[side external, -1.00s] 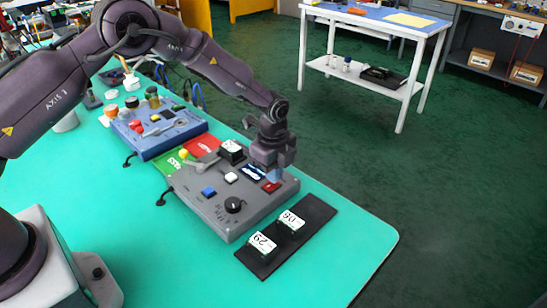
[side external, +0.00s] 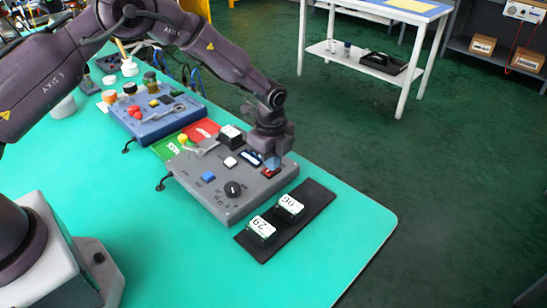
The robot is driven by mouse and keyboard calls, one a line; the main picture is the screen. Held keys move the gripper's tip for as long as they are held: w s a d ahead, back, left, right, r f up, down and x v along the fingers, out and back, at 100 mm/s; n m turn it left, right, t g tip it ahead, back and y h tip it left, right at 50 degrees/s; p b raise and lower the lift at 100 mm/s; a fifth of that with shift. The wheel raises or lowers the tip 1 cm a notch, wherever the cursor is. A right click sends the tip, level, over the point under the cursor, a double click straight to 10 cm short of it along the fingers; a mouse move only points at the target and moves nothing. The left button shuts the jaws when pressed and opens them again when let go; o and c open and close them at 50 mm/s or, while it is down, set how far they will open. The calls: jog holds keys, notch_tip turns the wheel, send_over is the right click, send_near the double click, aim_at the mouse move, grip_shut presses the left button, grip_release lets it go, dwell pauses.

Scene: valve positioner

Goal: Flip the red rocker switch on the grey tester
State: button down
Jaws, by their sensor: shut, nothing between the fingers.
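The grey tester (side external: 210,184) lies on the green bench top. Its red rocker switch (side external: 268,171) is near the right end of its top, partly hidden by my gripper. Which way the switch is tilted is too small to tell. My gripper (side external: 271,162) points down right at the switch, shut and empty. Its fingertips look to be at or just above the switch; I cannot tell if they touch.
The tester also has a black knob (side external: 233,189), a blue button (side external: 208,176) and a white button (side external: 230,162). A black strip (side external: 323,198) with two numbered blocks lies in front. A blue tester (side external: 150,128) stands behind. The bench's right side is clear.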

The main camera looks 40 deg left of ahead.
aim_at(263, 177)
jog(key=shift+s, duration=0.65)
jog(key=shift+r, duration=0.3)
notch_tip(263, 177, up, 13)
jog(key=s, duration=0.1)
jog(key=shift+s+r, duration=0.2)
jog(key=shift+s, duration=0.15)
